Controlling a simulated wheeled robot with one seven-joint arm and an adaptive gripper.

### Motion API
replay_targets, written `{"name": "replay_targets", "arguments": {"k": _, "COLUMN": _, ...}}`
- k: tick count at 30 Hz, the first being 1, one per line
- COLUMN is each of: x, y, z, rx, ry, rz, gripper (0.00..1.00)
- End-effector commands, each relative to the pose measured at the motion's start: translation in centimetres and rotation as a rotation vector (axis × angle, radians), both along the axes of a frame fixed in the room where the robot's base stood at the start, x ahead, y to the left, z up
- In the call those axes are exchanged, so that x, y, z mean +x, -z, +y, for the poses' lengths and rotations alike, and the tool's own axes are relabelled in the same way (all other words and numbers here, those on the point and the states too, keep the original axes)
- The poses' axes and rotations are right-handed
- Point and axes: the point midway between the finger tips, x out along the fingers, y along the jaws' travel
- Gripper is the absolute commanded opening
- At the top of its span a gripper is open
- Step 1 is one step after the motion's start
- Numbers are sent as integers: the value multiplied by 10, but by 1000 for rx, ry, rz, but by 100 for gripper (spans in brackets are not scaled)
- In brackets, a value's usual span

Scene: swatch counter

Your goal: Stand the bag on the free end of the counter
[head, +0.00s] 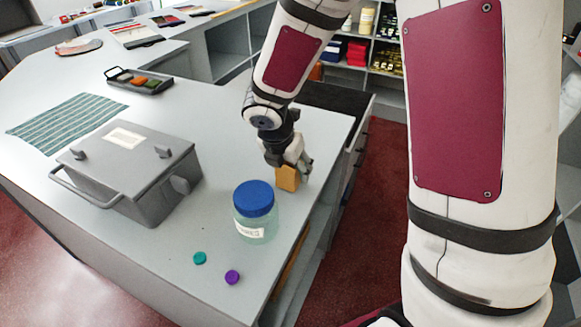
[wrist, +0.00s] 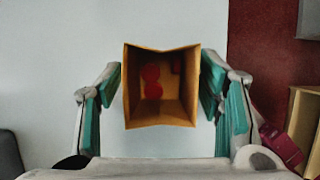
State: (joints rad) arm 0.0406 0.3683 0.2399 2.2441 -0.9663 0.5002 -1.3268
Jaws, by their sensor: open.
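A small tan paper bag (head: 288,178) stands on the counter (head: 225,120) near its right edge, beyond the blue-lidded jar. In the wrist view I look down into the open top of the bag (wrist: 160,88), with red shapes showing on its inside. My gripper (head: 291,162) is above and around the bag's upper part. In the wrist view the teal-padded fingers of my gripper (wrist: 162,95) are spread on both sides of the bag, with a gap at each side.
A jar with a blue lid (head: 256,210) stands close in front of the bag. A teal cap (head: 199,258) and a purple cap (head: 232,277) lie nearby. A grey lidded box (head: 130,165), a striped cloth (head: 68,122) and a small tray (head: 139,82) are to the left.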

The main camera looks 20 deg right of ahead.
Motion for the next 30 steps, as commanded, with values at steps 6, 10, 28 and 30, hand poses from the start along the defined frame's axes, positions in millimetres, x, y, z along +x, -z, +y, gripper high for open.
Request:
{"name": "replay_targets", "arguments": {"k": 6, "x": -12, "y": -42, "z": 11, "rx": 2, "ry": 1, "rz": -6, "gripper": 61}}
{"name": "replay_targets", "arguments": {"k": 10, "x": -20, "y": -67, "z": 19, "rx": 1, "ry": 2, "rz": -5, "gripper": 61}}
{"name": "replay_targets", "arguments": {"k": 28, "x": -62, "y": -147, "z": 12, "rx": 92, "ry": 353, "rz": -128, "gripper": 61}}
{"name": "replay_targets", "arguments": {"k": 30, "x": -80, "y": -166, "z": 4, "rx": 154, "ry": 543, "rz": -195, "gripper": 61}}
